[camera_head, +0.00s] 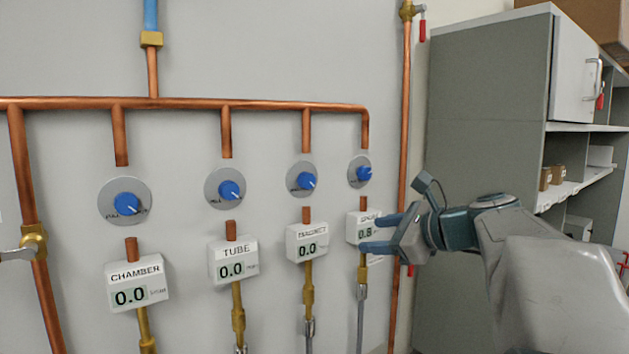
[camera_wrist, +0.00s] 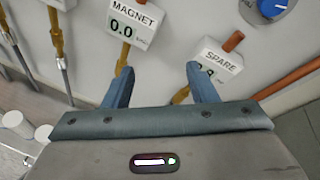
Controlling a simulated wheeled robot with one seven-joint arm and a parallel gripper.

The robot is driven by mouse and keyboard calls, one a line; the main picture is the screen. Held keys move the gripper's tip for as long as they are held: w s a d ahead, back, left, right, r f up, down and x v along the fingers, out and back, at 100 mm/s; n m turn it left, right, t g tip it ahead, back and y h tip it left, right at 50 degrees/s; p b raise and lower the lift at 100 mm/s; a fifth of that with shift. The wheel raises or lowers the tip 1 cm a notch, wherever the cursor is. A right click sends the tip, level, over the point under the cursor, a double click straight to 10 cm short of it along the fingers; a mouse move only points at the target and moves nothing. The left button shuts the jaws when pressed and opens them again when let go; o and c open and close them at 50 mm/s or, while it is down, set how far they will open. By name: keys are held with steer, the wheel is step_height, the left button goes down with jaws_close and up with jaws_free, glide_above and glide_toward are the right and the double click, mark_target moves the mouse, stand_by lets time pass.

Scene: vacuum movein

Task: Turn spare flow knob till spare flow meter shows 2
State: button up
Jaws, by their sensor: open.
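The spare flow knob (camera_head: 360,172) is a blue knob on a grey round plate, the rightmost of the row. It also shows at the top right edge of the wrist view (camera_wrist: 272,7). The spare flow meter (camera_head: 367,217) is a white box below it, also in the wrist view (camera_wrist: 222,55). Its reading looks like 0.5 or 0.8, partly hidden by a finger. My gripper (camera_head: 372,234) is open and empty, with blue fingers in front of the spare meter, below the knob. In the wrist view my fingertips (camera_wrist: 160,70) point between the magnet and spare meters.
Chamber (camera_head: 137,285), tube (camera_head: 233,260) and magnet (camera_head: 307,241) meters read 0.0, each under its own blue knob. A copper pipe (camera_head: 401,140) runs vertically right of the spare knob. A grey cabinet (camera_head: 480,130) stands at the right. The wall before the knobs looks clear.

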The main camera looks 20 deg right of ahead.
mark_target(368, 174)
steer(key=w+d+r+m+t, duration=0.1)
steer(key=d+r+m+t, duration=0.4)
steer(key=d+r, duration=0.4)
steer(key=shift+m+g, duration=0.3)
steer(key=p+x, duration=0.1)
steer(key=x, duration=0.3)
steer(key=p+x, duration=0.1)
steer(key=x, duration=0.4)
steer(key=p+x, duration=0.2)
steer(key=x, duration=0.2)
steer(key=shift+w+d+f, duration=0.1)
steer(key=shift+w+f, duration=0.1)
steer(key=shift+f, duration=0.1)
steer(key=c, duration=1)
